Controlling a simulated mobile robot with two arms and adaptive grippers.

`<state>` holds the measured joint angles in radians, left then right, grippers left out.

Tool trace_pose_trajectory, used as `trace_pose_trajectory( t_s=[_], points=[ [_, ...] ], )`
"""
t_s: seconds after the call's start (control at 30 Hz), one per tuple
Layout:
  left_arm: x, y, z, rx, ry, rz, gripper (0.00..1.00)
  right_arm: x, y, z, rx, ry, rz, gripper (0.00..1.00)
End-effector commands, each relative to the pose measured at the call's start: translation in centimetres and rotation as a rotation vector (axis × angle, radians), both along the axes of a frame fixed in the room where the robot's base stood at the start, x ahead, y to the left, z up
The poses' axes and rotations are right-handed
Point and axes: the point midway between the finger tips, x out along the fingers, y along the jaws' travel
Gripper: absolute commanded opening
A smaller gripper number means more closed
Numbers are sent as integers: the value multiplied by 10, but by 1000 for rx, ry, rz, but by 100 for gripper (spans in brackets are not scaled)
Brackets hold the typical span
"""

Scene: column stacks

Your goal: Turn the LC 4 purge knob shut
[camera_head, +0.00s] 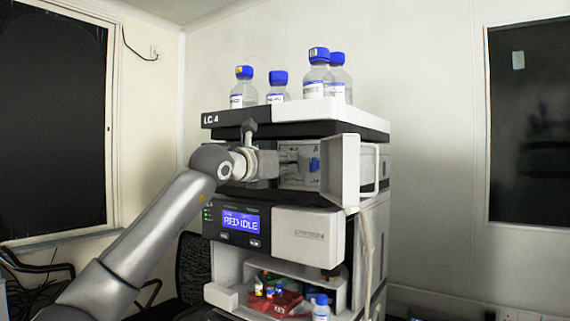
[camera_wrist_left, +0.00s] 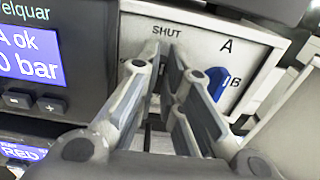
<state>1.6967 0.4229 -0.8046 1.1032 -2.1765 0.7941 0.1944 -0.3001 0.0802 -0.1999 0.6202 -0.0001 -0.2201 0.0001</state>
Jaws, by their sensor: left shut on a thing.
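The LC 4 stack (camera_head: 268,122) stands in the middle of the head view, its name on the top module. My left gripper (camera_head: 288,160) reaches in from the left to a white panel inside the open pump module. In the left wrist view the fingertips of my left gripper (camera_wrist_left: 166,58) are close together on that panel (camera_wrist_left: 140,25), just below the word SHUT. They are shut on the purge knob, which the fingers almost wholly hide; its angle cannot be told. My right gripper is not in view.
A blue selector knob (camera_wrist_left: 217,82) between marks A and B sits right beside the fingers. The open white door (camera_head: 343,172) stands to the right. Several blue-capped bottles (camera_head: 318,75) stand on top. A display (camera_head: 240,222) reads RED IDLE below.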

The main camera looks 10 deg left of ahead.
Motion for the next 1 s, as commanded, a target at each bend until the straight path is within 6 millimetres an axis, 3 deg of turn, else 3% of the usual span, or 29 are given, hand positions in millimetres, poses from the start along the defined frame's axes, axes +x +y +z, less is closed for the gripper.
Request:
trace_pose_trajectory(
  t_s=[0.37, 0.4, 0.57, 1.0],
  points=[
    [0, 0, -1, 9, -2, 1, 0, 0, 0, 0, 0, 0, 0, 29],
    [0, 0, -1, 9, -2, 1, 9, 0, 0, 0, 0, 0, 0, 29],
    [0, 0, -1, 8, -1, 1, 29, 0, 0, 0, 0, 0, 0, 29],
    [-4, 2, 0, 6, -2, 0, 29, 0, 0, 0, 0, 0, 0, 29]
  ],
)
